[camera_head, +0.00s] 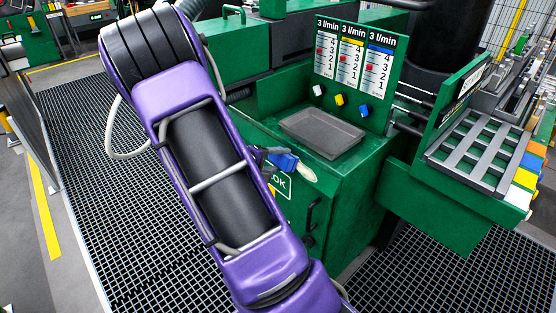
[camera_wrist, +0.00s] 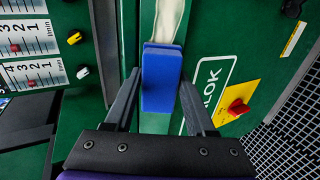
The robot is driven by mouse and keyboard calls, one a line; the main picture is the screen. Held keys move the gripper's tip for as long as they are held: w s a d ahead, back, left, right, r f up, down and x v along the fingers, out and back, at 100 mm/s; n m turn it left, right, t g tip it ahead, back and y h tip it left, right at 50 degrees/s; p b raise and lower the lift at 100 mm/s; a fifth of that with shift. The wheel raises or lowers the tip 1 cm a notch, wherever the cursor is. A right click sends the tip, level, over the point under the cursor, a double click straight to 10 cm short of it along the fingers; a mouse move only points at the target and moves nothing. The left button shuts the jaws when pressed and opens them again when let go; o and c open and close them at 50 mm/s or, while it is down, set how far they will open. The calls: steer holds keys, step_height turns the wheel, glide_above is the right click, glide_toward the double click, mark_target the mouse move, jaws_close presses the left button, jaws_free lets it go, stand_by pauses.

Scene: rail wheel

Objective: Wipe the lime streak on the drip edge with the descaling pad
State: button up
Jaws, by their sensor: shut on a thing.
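The blue descaling pad (camera_wrist: 162,82) is held between the two dark fingers of my gripper (camera_wrist: 160,90), which is shut on it. The pad also shows in the head view (camera_head: 283,162), at the front edge of the green cabinet. The whitish lime streak (camera_wrist: 169,18) runs along the light green drip edge (camera_wrist: 147,14), straight ahead of the pad; the pad's far end meets or overlaps its near end. In the head view the streak (camera_head: 305,173) shows just right of the pad. Whether the pad presses on the edge I cannot tell.
A grey tray (camera_head: 322,133) sits on the cabinet top behind the pad. A panel with several flow gauges (camera_head: 352,62) and coloured knobs stands behind it. A red knob on a yellow plate (camera_wrist: 238,107) is right of my gripper. A slatted rack (camera_head: 478,150) stands at right.

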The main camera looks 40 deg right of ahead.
mark_target(321, 180)
steer(key=shift+d+f, duration=0.15)
steer(key=shift+d, duration=0.1)
steer(key=shift+s, duration=2)
steer(key=shift+s+d, duration=0.2)
steer(key=shift+s, duration=1.05)
steer(key=shift+s+d, duration=0.2)
steer(key=shift+s, duration=2.6)
steer(key=shift+w+a, duration=0.15)
steer(key=shift+w, duration=2.9)
steer(key=shift+w+a, duration=0.15)
steer(key=shift+w, duration=2.85)
